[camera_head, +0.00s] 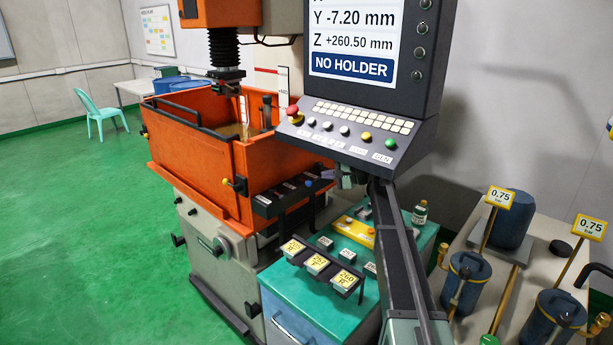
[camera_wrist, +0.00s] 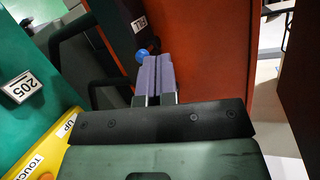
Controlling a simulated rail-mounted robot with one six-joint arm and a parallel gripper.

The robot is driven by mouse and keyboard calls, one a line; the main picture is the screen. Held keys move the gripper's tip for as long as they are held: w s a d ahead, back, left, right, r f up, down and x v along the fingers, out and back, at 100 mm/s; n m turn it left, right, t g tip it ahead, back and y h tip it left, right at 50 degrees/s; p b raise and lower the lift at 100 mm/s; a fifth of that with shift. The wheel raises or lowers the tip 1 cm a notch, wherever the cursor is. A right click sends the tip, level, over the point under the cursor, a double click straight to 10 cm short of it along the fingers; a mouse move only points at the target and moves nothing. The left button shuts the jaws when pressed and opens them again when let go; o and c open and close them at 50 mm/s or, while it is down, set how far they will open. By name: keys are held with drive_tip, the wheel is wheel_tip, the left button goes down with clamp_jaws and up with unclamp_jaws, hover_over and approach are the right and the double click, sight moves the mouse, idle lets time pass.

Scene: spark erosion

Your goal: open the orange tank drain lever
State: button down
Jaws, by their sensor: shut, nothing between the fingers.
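The orange tank (camera_head: 190,170) stands on the machine's grey base; its wall also shows in the wrist view (camera_wrist: 215,50). A small lever with a yellow-orange knob (camera_head: 238,184) sits low on the tank's outer wall, near its corner. I take this for the drain lever; no label on it can be read. It cannot be made out in the wrist view. My gripper (camera_wrist: 154,62) is shut, with its two purple fingers together and empty. Its tips are close to a blue ball knob (camera_wrist: 142,55) beside a "FILL" label (camera_wrist: 139,24). I cannot tell whether they touch.
The same blue knob (camera_head: 308,183) shows right of the drain lever. The control console (camera_head: 350,130) overhangs my arm. A teal cabinet (camera_head: 310,300) carries black holders with numbered tags (camera_head: 317,263). Blue canisters (camera_head: 465,280) stand on the right table.

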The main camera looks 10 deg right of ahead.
drive_tip(key=s+f+n+g, duration=0.2)
drive_tip(key=n+g, duration=0.1)
drive_tip(key=n, duration=0.6)
drive_tip(key=b, duration=0.5)
approach(277, 194)
wheel_tip(277, 194, down, 2)
drive_tip(key=w+a, duration=0.2)
drive_tip(key=shift+a+f+y, duration=0.2)
drive_tip(key=shift+a+y, duration=0.2)
drive_tip(key=shift+s+d, duration=0.1)
drive_tip(key=shift+s, duration=0.05)
drive_tip(key=shift+s+a+m+t, duration=0.1)
drive_tip(key=shift+a+m+t, duration=0.15)
drive_tip(key=shift+m+t, duration=0.15)
